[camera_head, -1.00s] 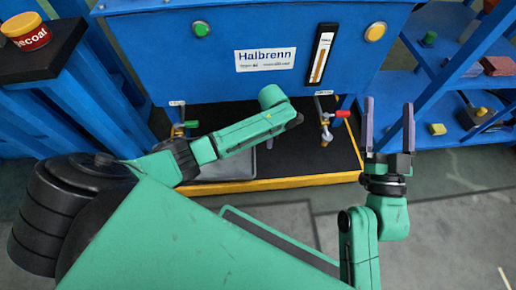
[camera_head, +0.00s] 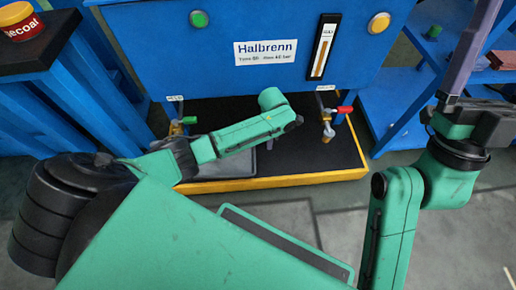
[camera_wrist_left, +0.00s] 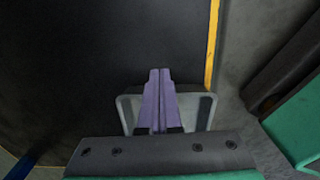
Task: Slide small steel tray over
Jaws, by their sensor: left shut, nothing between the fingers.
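The small steel tray (camera_head: 238,168) lies on the black deck (camera_head: 310,160) under the blue machine, near the deck's yellow front edge. My left forearm covers part of it in the head view. In the left wrist view the grey tray rim (camera_wrist_left: 124,108) shows on both sides of my left gripper (camera_wrist_left: 160,72). Its purple fingers are shut together with nothing between them and overlap the tray in the picture; I cannot tell whether they touch it. My right gripper (camera_head: 478,45) is raised at the right, open, partly cut off by the picture edge, away from the tray.
The blue Halbrenn machine (camera_head: 265,52) stands over the deck. Two small taps, one with a green handle (camera_head: 188,121) and one with a red handle (camera_head: 345,110), hang above it. Blue shelves (camera_head: 390,110) stand at the right. The deck right of my left arm is mostly clear.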

